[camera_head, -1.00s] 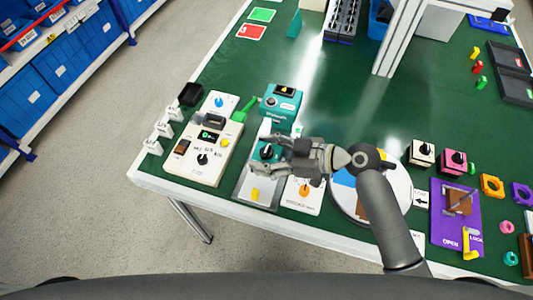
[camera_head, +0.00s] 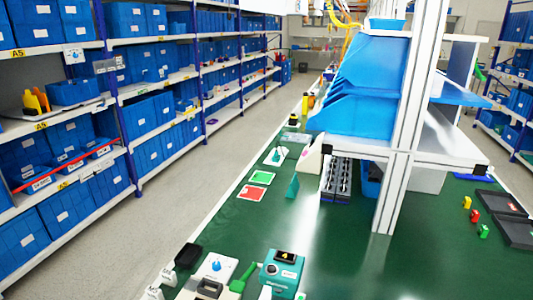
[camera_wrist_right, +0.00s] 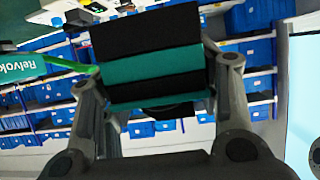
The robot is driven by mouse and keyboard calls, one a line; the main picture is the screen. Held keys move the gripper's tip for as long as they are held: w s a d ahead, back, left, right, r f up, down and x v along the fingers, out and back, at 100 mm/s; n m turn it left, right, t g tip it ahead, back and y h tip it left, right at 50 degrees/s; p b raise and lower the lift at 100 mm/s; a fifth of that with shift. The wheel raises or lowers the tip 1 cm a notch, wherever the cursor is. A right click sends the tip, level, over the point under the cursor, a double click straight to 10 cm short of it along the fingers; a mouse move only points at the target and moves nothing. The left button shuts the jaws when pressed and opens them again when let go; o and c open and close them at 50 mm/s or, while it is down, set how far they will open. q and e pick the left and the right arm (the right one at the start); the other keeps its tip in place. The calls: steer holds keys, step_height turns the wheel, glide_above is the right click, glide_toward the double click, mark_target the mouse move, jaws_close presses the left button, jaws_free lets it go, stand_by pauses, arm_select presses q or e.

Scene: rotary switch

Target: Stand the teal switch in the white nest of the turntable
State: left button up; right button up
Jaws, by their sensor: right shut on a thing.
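In the right wrist view, my right gripper (camera_wrist_right: 158,80) is shut on the teal switch (camera_wrist_right: 150,70), which shows as a black block with a teal band between the two fingers. The switch fills the middle of that view, and its far side is hidden. In the head view my right gripper and the switch are out of frame. The turntable and its white nest are not in the head view, and I cannot make them out in the right wrist view. My left gripper is in neither view.
A teal device (camera_head: 281,272) and a white panel with a blue knob (camera_head: 214,267) stand at the bench's near edge. A white post (camera_head: 398,190) and shelf with blue bins (camera_head: 360,85) rise from the green bench.

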steer(key=w+d+r+m+t, duration=0.1)
steer(key=w+d+r, duration=0.1)
steer(key=d, duration=0.6)
steer(key=w+d+r+m+t+h, duration=0.1)
steer(key=w+d+r+m+t, duration=0.1)
steer(key=d, duration=0.7)
steer(key=w+r, duration=0.1)
steer(key=w, duration=0.1)
steer(key=shift+w+d+t+h, duration=0.3)
steer(key=shift+w, duration=0.05)
